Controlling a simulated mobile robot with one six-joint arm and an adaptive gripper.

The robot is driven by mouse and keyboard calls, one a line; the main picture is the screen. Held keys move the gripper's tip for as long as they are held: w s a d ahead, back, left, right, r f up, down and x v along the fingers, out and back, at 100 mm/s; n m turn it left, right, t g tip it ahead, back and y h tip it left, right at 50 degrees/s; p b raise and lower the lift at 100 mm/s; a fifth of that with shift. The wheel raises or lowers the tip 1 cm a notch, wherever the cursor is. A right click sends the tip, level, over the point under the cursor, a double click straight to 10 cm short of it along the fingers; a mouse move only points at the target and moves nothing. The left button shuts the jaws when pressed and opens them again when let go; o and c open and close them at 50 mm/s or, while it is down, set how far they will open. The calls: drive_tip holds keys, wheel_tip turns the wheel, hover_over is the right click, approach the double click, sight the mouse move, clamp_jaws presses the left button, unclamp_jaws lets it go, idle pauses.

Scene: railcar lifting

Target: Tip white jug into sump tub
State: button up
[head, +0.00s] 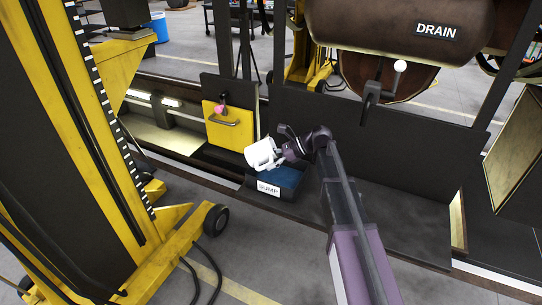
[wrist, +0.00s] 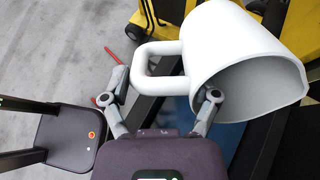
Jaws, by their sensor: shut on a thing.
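The white jug (head: 262,155) is tilted well over on its side above the sump tub (head: 283,190), a dark tub with a "SUMP" label on its front. My gripper (head: 283,151) is at the jug's right side. In the wrist view my gripper (wrist: 165,92) is shut on the jug's handle, and the white jug (wrist: 225,48) has its open mouth turned toward the lower right. Part of the jug's inside shows, and I see no liquid in it. Blue shows inside the tub below the jug.
A yellow lifting jack (head: 110,160) with a black wheel stands at the left. A yellow panel with a handle (head: 230,126) is just behind the jug. A brown tank marked "DRAIN" (head: 400,22) with a lever hangs at the upper right. Grey floor lies in front.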

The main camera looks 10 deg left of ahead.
drive_tip(key=shift+a+r+t+h+p, duration=0.1)
drive_tip(key=shift+r+t+h+p, duration=0.3)
drive_tip(key=shift+h+p, duration=1.6)
drive_tip(key=shift+a+r+t+h+p, duration=0.15)
drive_tip(key=shift+r+t+h+p, duration=0.25)
drive_tip(key=shift+h+p, duration=1.65)
drive_tip(key=shift+a+r+t+h+p, duration=0.1)
drive_tip(key=shift+r+t+h+p, duration=0.25)
drive_tip(key=shift+h+p, duration=1.65)
drive_tip(key=shift+s, duration=0.1)
